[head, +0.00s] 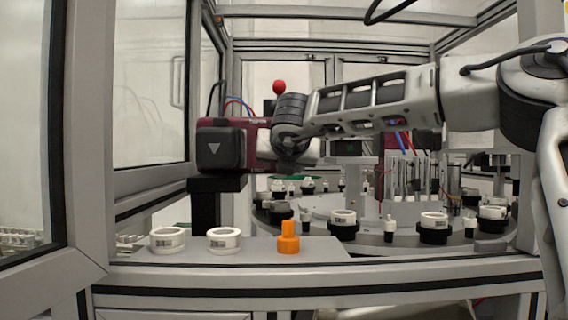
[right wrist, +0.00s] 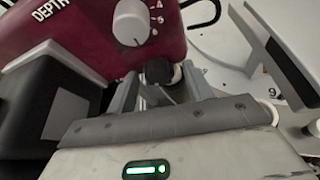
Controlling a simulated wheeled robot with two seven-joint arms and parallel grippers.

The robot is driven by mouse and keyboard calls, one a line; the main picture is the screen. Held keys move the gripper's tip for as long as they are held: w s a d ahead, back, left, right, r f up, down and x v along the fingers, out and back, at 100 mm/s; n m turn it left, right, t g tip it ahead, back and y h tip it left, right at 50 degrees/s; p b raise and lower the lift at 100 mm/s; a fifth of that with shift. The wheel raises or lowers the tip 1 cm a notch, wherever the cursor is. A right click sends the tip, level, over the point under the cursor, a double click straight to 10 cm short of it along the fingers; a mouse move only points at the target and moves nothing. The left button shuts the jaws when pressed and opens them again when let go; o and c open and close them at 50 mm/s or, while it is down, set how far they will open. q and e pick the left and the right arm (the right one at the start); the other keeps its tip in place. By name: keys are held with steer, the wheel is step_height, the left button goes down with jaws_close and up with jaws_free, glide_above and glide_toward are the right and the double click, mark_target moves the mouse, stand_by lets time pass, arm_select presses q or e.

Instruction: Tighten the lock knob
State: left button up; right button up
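The lock knob appears to be the small black knob (right wrist: 158,71) below the grey dial on the maroon device (right wrist: 85,35) in the right wrist view. My right gripper (right wrist: 160,88) has one finger on each side of it, with visible gaps, so it looks open. I cannot tell how deep the knob sits between the fingertips. In the head view my right arm reaches in from the right to the maroon device (head: 262,138), and its wrist hides the knob. My left gripper is not in view.
A grey dial (right wrist: 131,21) marked with numbers sits just above the knob. A red ball (head: 279,87) stands above my wrist. Two white rings (head: 167,249) (head: 224,249) and an orange part (head: 288,244) are on the front ledge. A rotary table (head: 375,244) with several fixtures lies behind.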

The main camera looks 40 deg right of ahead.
steer(key=c, duration=0.8)
steer(key=m+t+b, duration=0.1)
steer(key=b, duration=0.5)
steer(key=shift+m+y+b, duration=0.4)
steer(key=o, duration=1)
steer(key=shift+c, duration=0.2)
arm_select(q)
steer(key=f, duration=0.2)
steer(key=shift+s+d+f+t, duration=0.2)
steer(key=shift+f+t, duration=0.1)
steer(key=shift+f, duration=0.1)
arm_select(e)
steer(key=shift+s, duration=0.1)
arm_select(q)
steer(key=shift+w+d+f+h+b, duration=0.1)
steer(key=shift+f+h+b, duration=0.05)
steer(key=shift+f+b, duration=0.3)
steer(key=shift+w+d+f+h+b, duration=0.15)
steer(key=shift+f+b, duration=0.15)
steer(key=shift+b, duration=0.2)
arm_select(e)
steer(key=v, duration=1.6)
